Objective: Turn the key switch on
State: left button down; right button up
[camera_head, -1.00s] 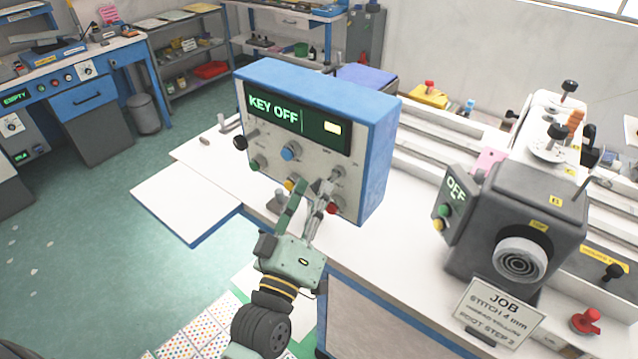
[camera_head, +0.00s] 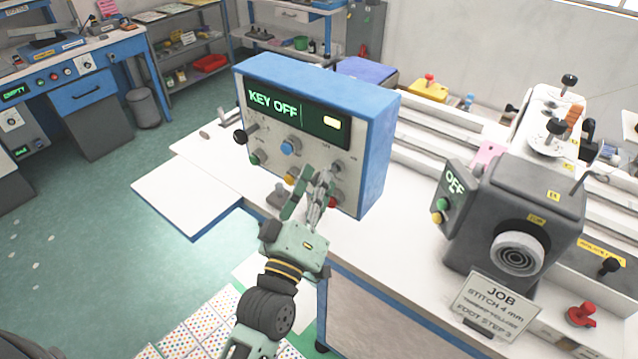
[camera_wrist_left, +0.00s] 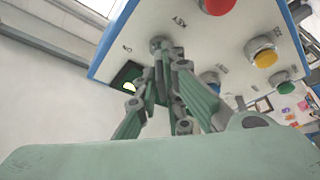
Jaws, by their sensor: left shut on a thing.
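The blue-framed control box (camera_head: 375,140) stands on the white bench, and its lit green display (camera_head: 298,118) reads "KEY OFF". My left gripper (camera_head: 320,174) is at the right part of its front panel, in front of the key switch. In the left wrist view the fingertips (camera_wrist_left: 166,58) are shut on the grey key switch (camera_wrist_left: 159,43), below the "KEY" label. The fingers hide much of the switch, so its angle is unclear. My right gripper is in neither view.
A red button (camera_wrist_left: 215,4) and a yellow button (camera_wrist_left: 263,56) are close to the fingers.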

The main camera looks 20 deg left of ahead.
pick_arm(q)
jog(key=shift+f+m, duration=0.2)
jog(key=shift+m, duration=0.3)
jog(key=m+h+b, duration=0.1)
jog(key=m+h, duration=0.1)
jog(key=m, duration=0.2)
jog(key=shift+f, duration=0.1)
jog(key=m+h, duration=0.2)
jog(key=m, duration=0.2)
jog(key=m+h, duration=0.2)
jog(key=m, duration=0.2)
jog(key=shift+b, duration=0.35)
jog(key=m+g+h, duration=0.1)
jog(key=m, duration=0.2)
jog(key=m+g+h, duration=0.1)
jog(key=m+h, duration=0.1)
jog(key=m, duration=0.1)
jog(key=shift+a+r+m, duration=0.1)
jog(key=shift+r+m, duration=0.1)
jog(key=shift+m, duration=0.1)
jog(key=m+g+h, duration=0.1)
jog(key=m, duration=0.1)
jog(key=m+g+h+p, duration=0.1)
jog(key=m, duration=0.2)
jog(key=shift+r+m, duration=0.1)
jog(key=shift+m, duration=0.5)
jog(key=c, duration=1.9)
grip_release()
jog(key=shift+a, duration=0.1)
